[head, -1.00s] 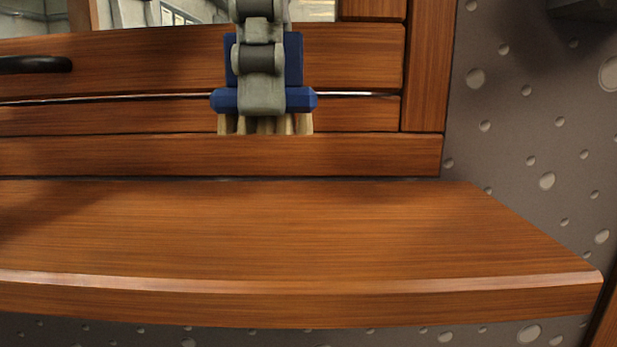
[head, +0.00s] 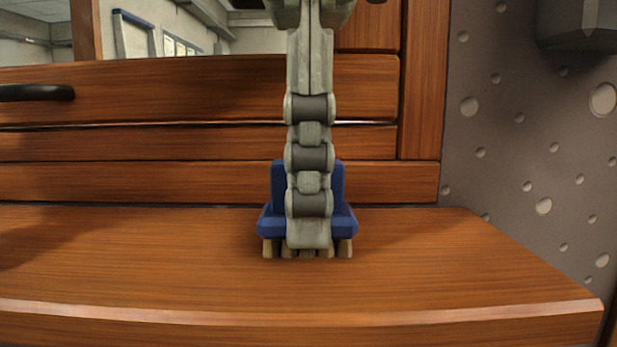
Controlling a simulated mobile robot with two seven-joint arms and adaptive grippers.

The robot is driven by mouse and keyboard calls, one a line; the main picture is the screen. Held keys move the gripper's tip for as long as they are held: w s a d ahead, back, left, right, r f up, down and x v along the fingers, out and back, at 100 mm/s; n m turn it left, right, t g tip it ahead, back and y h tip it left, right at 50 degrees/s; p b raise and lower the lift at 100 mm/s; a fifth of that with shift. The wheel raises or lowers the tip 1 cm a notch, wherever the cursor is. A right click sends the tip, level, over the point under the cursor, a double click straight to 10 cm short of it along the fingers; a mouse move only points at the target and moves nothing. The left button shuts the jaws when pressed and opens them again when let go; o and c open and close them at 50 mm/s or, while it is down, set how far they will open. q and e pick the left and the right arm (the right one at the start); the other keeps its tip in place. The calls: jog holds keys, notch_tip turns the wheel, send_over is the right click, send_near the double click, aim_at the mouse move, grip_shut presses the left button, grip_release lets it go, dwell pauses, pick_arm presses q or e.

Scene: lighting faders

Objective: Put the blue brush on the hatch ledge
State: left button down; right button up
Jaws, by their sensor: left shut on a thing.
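The blue brush (head: 277,190) is upright, with its pale bristle tufts pointing down. My left gripper (head: 309,236) comes down from above and is shut on the brush; its finger covers the middle of the brush. The hatch ledge (head: 150,260) is the wide brown wooden shelf across the view. The bristles are at or just above the ledge surface, toward its back; I cannot tell if they touch. My right gripper is not in view.
The wooden hatch frame with a dark handle (head: 36,92) stands behind the ledge. A grey dimpled wall (head: 540,150) is at the right, with a dark grey block (head: 580,25) at the upper right. The ledge is clear on both sides of the brush.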

pick_arm(q)
jog(key=c, duration=1.1)
grip_release()
jog(key=shift+o, duration=0.2)
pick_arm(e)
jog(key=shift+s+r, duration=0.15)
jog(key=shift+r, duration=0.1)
pick_arm(q)
notch_tip(320, 180, up, 10)
jog(key=shift+d+f+p, duration=0.1)
jog(key=shift+f+p, duration=0.1)
jog(key=shift+p, duration=0.75)
notch_tip(320, 180, up, 3)
jog(key=shift+f+p, duration=0.15)
jog(key=shift+p, duration=0.5)
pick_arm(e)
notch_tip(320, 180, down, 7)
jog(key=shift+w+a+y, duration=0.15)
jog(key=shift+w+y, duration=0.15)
